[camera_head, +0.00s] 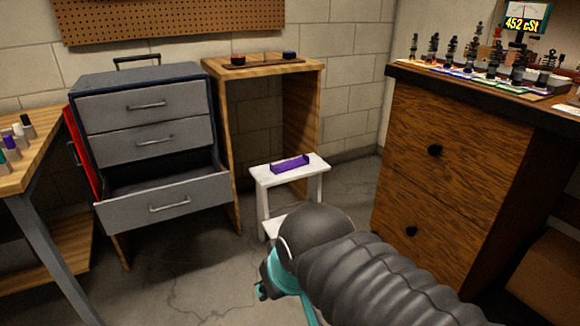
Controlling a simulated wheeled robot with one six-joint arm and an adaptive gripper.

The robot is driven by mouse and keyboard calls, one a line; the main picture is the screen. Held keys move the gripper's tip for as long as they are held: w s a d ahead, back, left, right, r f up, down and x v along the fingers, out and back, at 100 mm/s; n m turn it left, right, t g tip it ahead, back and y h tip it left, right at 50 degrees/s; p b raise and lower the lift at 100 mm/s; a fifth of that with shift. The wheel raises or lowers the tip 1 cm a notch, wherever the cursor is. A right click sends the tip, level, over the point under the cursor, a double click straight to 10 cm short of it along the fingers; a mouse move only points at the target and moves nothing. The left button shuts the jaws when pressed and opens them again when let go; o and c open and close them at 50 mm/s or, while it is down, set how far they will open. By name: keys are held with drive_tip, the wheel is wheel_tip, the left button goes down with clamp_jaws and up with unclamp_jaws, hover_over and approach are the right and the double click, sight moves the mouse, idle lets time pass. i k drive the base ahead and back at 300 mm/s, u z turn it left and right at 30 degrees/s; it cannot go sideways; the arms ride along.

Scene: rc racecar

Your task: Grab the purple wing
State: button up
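The purple wing (290,164) lies on the top of a small white step stool (262,174). It is a long flat piece with a raised plate at each end. My dark ribbed arm reaches in from the lower right. The wing is apart from my gripper.
A grey tool chest (150,138) stands at left with its bottom drawer (166,203) pulled out, beside a wooden stand (230,130). A wooden cabinet (435,185) carrying shock absorbers is at right. A workbench (30,165) is at far left. Bare floor (195,270) lies before the chest.

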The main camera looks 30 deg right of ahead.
sight(278, 169)
drive_tip(key=z, duration=0.05)
drive_tip(key=i, duration=1.75)
drive_tip(key=z, duration=0.6)
